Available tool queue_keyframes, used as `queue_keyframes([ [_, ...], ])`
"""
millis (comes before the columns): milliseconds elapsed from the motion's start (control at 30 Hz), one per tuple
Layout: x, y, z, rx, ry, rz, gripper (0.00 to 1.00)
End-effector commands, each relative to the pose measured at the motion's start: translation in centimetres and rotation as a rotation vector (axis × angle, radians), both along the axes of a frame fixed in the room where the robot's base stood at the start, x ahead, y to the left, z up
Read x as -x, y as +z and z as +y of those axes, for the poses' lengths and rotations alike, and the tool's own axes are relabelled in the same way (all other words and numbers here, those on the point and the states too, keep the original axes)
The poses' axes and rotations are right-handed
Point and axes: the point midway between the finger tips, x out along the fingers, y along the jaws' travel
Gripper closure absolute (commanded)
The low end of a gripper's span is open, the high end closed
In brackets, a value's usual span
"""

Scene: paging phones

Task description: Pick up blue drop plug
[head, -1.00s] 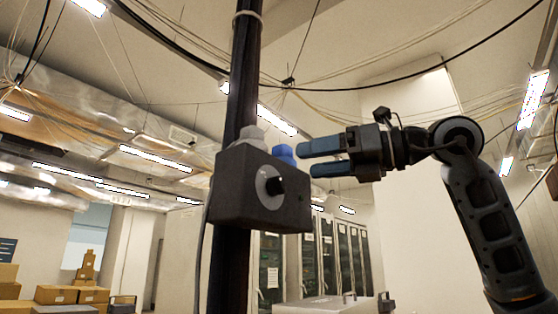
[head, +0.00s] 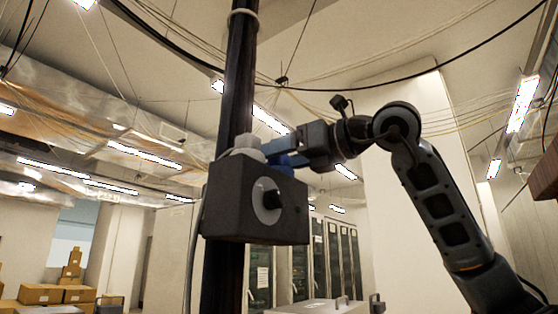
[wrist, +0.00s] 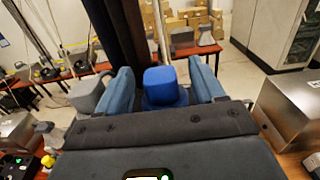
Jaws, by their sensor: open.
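The blue drop plug (wrist: 165,86) stands between the two blue fingers of my gripper (wrist: 164,82) in the wrist view. The fingers are open, with a visible gap on each side of it. In the head view my gripper (head: 272,151) is at the top of the dark box (head: 230,210) on the pole, and its fingers largely hide the plug. A grey plug (head: 247,142) stands on the box to the left; it also shows left of my fingers in the wrist view (wrist: 88,96).
The black pole (head: 236,85) rises behind the box. A red-brown table (wrist: 60,82) with several devices lies below in the wrist view. A metal case (wrist: 292,105) is at the right. Cartons (head: 45,293) and cabinets (head: 320,260) stand farther back.

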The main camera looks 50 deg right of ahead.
Motion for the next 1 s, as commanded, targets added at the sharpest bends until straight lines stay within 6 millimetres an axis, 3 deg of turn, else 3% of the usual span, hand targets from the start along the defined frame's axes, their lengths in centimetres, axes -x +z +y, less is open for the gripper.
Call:
queue_keyframes([
  [300, -0.62, -0.08, 0.0, 0.001, 0.0, -0.001, 0.32],
  [900, -0.59, -0.07, 0.0, 0.0, 0.0, -0.001, 0.89],
  [1000, -0.58, -0.05, -0.01, 0.001, 0.0, -0.001, 0.89],
])
